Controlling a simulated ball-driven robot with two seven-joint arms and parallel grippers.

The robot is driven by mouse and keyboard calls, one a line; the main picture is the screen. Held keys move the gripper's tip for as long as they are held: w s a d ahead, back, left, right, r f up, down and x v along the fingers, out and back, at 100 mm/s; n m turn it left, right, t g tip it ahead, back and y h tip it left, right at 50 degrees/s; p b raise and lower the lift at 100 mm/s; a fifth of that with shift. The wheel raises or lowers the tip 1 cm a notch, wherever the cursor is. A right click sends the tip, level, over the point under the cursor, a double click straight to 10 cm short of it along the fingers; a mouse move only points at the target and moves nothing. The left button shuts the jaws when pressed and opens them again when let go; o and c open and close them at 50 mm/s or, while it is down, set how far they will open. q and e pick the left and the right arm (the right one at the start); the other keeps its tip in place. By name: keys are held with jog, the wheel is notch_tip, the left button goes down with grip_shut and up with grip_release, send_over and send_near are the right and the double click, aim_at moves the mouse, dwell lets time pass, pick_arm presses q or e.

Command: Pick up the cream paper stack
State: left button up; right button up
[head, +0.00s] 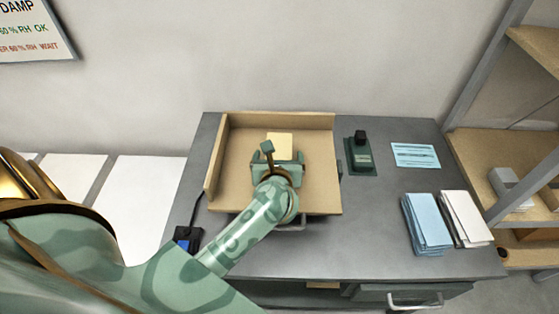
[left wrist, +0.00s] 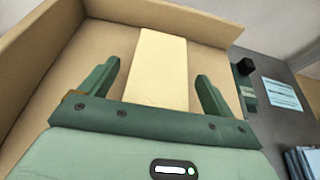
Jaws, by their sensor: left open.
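The cream paper stack (head: 280,142) lies flat in a tan, shallow tray (head: 226,150) on the grey table. It also shows in the left wrist view (left wrist: 160,65), as a pale strip between the fingers. My left gripper (head: 277,160) is over the tray at the near end of the stack. Its two green fingers (left wrist: 158,82) are open, one on each side of the stack, with a gap to either side. The gripper hides the stack's near part in the head view. My right gripper is in neither view.
Right of the tray stand a green device with a black knob (head: 361,155) and a blue printed card (head: 415,155). A blue paper stack (head: 426,224) and a white one (head: 465,219) lie at the right. The tray has raised walls at the back and left. A shelf (head: 500,150) stands at far right.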

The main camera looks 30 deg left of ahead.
pick_arm(q)
jog(key=shift+r, duration=0.1)
jog(key=c, duration=1.5)
